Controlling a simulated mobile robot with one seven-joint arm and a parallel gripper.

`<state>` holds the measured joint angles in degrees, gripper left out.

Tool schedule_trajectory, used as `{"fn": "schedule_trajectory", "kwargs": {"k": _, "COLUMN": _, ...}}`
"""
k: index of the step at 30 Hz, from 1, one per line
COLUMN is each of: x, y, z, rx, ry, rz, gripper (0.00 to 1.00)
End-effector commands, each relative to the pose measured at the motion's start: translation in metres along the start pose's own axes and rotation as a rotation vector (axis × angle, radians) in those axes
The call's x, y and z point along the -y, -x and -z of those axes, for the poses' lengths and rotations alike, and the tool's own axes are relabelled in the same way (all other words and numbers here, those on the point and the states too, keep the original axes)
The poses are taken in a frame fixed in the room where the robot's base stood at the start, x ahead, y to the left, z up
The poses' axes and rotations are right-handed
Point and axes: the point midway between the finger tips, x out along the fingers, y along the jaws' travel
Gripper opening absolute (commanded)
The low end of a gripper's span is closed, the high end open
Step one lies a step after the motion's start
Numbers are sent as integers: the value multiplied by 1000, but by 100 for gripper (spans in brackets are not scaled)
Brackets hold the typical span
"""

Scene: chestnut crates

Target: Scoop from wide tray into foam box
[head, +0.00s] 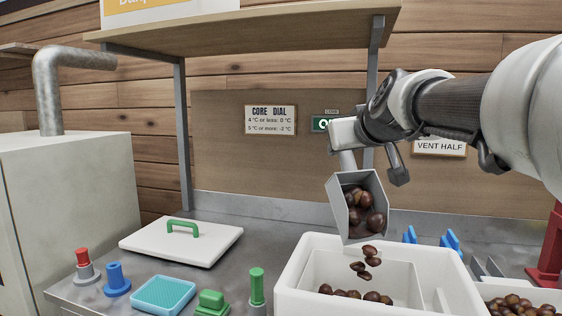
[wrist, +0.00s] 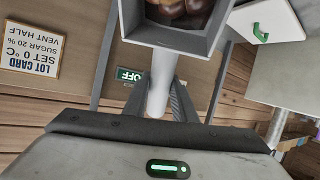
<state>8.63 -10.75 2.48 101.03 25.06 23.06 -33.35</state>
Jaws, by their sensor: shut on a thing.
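My gripper (wrist: 160,100) is shut on the pale handle of a grey scoop (head: 343,212). The scoop is tilted mouth down above the white foam box (head: 290,270) and still holds several brown chestnuts (head: 366,200). A few chestnuts (head: 365,264) are in the air between its lip and the box. More chestnuts (head: 372,296) lie inside the box, whose floor is partly cut off by the frame. The wide tray (head: 484,286), also with chestnuts (head: 520,303), is partly visible at the lower right. The scoop's mouth (wrist: 190,42) also shows in the wrist view.
A white lid with a green handle (head: 205,243) lies on the counter at left. A shelf (head: 260,28) with posts overhangs the counter.

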Motion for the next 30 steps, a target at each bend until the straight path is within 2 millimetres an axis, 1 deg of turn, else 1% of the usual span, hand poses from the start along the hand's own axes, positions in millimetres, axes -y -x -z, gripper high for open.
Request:
{"fn": "schedule_trajectory", "kwargs": {"k": 1, "x": 0, "y": 2, "z": -3, "rx": -19, "ry": -4, "rz": -1, "gripper": 0}}
{"fn": "schedule_trajectory", "kwargs": {"k": 4, "x": 0, "y": 12, "z": 2, "rx": -58, "ry": -10, "rz": 3, "gripper": 0}}
{"fn": "schedule_trajectory", "kwargs": {"k": 14, "x": -5, "y": 40, "z": 2, "rx": -203, "ry": -42, "rz": -2, "gripper": 0}}
{"fn": "schedule_trajectory", "kwargs": {"k": 18, "x": -6, "y": 50, "z": 5, "rx": -251, "ry": -47, "rz": -4, "gripper": 0}}
{"fn": "schedule_trajectory", "kwargs": {"k": 22, "x": -8, "y": 54, "z": 4, "rx": -275, "ry": -53, "rz": -7, "gripper": 0}}
{"fn": "schedule_trajectory", "kwargs": {"k": 30, "x": -12, "y": 56, "z": 2, "rx": -292, "ry": -60, "rz": -13, "gripper": 0}}
